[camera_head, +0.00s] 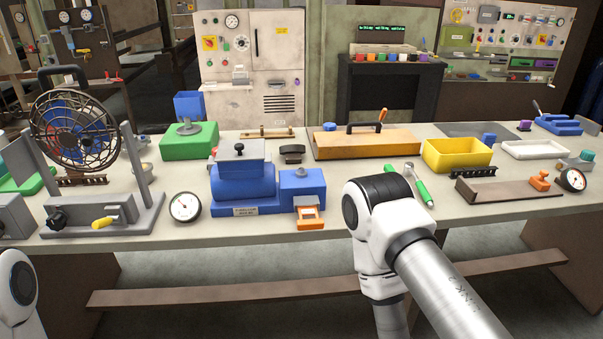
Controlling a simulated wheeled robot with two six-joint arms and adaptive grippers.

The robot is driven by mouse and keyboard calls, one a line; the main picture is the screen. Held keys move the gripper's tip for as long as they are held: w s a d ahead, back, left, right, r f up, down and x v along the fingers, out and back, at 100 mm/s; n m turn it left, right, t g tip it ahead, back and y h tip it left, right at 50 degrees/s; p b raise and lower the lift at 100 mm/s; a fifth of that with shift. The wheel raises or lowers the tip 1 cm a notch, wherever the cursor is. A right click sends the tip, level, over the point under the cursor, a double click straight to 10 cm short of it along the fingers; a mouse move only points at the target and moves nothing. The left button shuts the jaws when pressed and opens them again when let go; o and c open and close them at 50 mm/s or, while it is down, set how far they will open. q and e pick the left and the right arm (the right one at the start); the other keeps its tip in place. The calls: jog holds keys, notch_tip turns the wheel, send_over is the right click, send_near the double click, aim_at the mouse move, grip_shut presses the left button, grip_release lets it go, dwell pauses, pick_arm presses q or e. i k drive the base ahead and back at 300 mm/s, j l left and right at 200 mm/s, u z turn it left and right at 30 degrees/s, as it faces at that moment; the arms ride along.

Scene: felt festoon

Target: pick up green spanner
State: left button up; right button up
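A tool with a green handle (424,191) and a metal head lies on the workbench, right of centre, just beyond my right arm; it looks like the green spanner. A small green piece (389,171) shows just left of its head; I cannot tell whether it belongs to the same tool. My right arm's elbow stands close in front of the tool and may hide part of it. My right gripper is not in view. Only a bit of my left arm shows at the lower left edge, and my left gripper is not in view.
Near the green tool are a yellow bin (457,156), an orange-brown board (366,142) and a brown tray (508,192). A blue machine (243,183) with an orange drawer (309,217) stands left of my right arm. A caged fan (73,130) stands at the far left.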

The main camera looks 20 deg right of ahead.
aim_at(408, 166)
jog(key=z, duration=1.3)
jog(key=i+l, duration=0.25)
jog(key=l, duration=0.2)
jog(key=i+l+z, duration=0.1)
jog(key=i+l, duration=0.15)
jog(key=l, duration=0.2)
jog(key=i+l, duration=0.25)
jog(key=l, duration=0.2)
